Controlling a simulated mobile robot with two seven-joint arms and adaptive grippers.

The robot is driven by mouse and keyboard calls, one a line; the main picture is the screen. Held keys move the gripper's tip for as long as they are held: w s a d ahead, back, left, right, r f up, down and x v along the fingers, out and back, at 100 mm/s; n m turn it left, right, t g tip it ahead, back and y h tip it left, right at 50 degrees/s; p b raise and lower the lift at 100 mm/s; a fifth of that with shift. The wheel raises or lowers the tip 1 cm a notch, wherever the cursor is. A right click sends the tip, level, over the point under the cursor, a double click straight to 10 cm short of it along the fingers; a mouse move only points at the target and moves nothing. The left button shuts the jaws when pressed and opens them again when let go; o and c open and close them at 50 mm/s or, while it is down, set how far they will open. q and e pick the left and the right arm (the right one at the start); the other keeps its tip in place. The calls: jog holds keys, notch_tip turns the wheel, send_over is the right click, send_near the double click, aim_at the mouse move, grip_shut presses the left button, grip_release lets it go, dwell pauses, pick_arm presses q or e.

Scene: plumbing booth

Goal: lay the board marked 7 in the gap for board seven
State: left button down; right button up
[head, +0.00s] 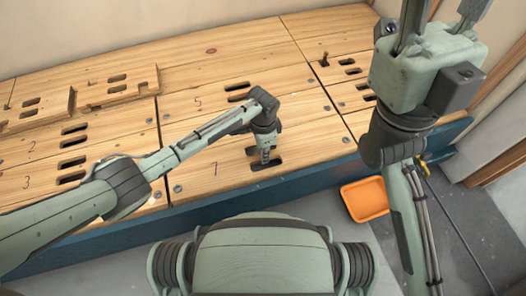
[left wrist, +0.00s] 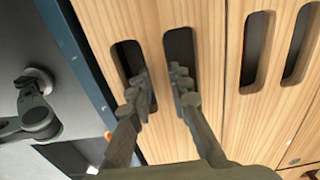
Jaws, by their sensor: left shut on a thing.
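The board marked 7 (head: 205,172) lies at the front of the wooden deck, looking about level with the boards around it; I cannot tell if it is fully seated. My left gripper (head: 266,160) points down at the two dark slots near its right part. In the left wrist view my left gripper (left wrist: 163,90) has one finger at each slot and is shut on the wooden strip (left wrist: 154,62) between them. The fingertips are partly hidden in the slots. My right gripper (head: 440,18) is raised at the upper right, fingers apart, empty.
Boards marked 5 (head: 205,88), 2 (head: 50,140) and 3 (head: 60,192) lie around it. A notched board (head: 125,92) rests at the back left. A blue edge (head: 200,215) runs along the deck's front. An orange tray (head: 366,200) sits on the floor.

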pick_arm(q)
jog(key=shift+f, duration=0.1)
jog(key=c, duration=1.3)
grip_release()
jog(key=shift+c, duration=0.2)
jog(key=shift+f, duration=0.1)
notch_tip(320, 180, up, 12)
